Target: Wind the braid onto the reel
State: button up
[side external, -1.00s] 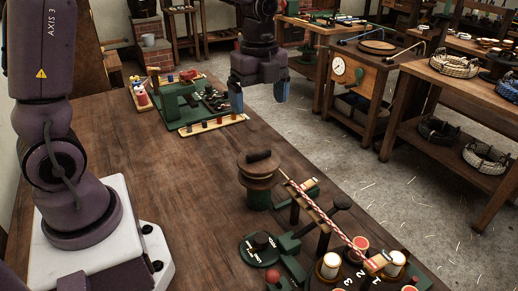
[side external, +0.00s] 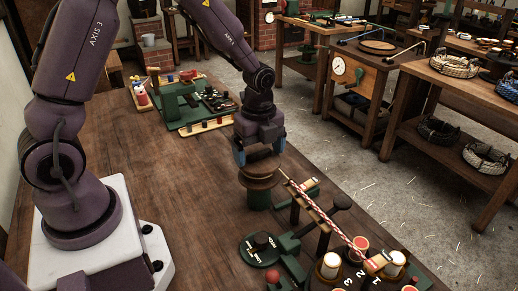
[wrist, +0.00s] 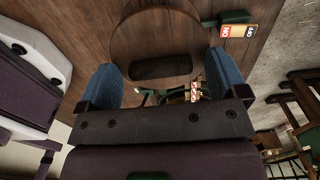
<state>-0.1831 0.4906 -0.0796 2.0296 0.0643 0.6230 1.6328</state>
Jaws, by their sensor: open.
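The wooden reel (side external: 258,182) stands on a green base on the bench. Its round top and dark knob (wrist: 160,68) show in the wrist view. My gripper (side external: 260,157) is open just above the reel, pointing down. In the wrist view its blue fingers (wrist: 158,62) lie either side of the knob with gaps; I cannot tell whether they reach down to its height. The red and white braid (side external: 325,218) slopes from beside the reel down to the bobbin machine (side external: 325,262), along a wooden bar. Whether its end is fixed to the reel is hidden.
A black lever knob (side external: 342,202) sticks up right of the braid. A red-knobbed control (side external: 272,276) is at the front. The bench (side external: 150,165) left of the reel is clear.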

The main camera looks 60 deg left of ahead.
jog(key=c, duration=0.9)
jog(key=shift+c, duration=0.2)
jog(key=shift+n, duration=0.4)
